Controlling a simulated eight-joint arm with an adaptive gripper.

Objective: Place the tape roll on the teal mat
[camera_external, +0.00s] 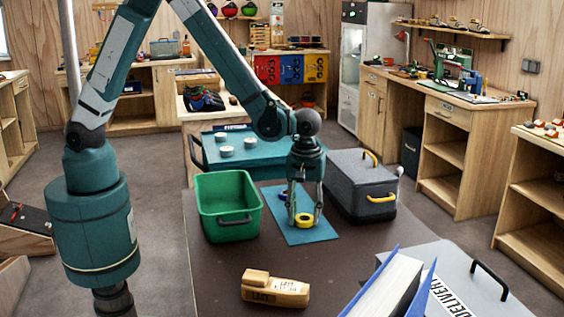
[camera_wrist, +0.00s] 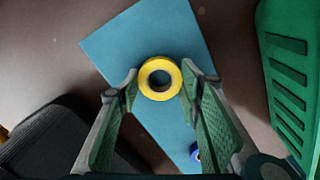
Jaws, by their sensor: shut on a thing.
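The yellow tape roll (camera_external: 304,220) is between the fingertips of my gripper (camera_external: 305,214), which is shut on it. In the wrist view the roll (camera_wrist: 160,64) shows as a yellow ring with a dark inner band, a fingertip touching each side. The teal mat (camera_external: 297,236) lies flat on the dark table. It spreads beneath the roll in the wrist view (camera_wrist: 130,45). The roll is over the mat, at or very near its surface; I cannot tell whether it touches.
A small blue item (camera_external: 282,196) is on the mat. A green bin (camera_external: 228,205) stands left of the mat and a grey case (camera_external: 361,186) stands right. A tan block (camera_external: 275,289), blue binder (camera_external: 392,287) and grey delivery box (camera_external: 455,280) are nearer the camera.

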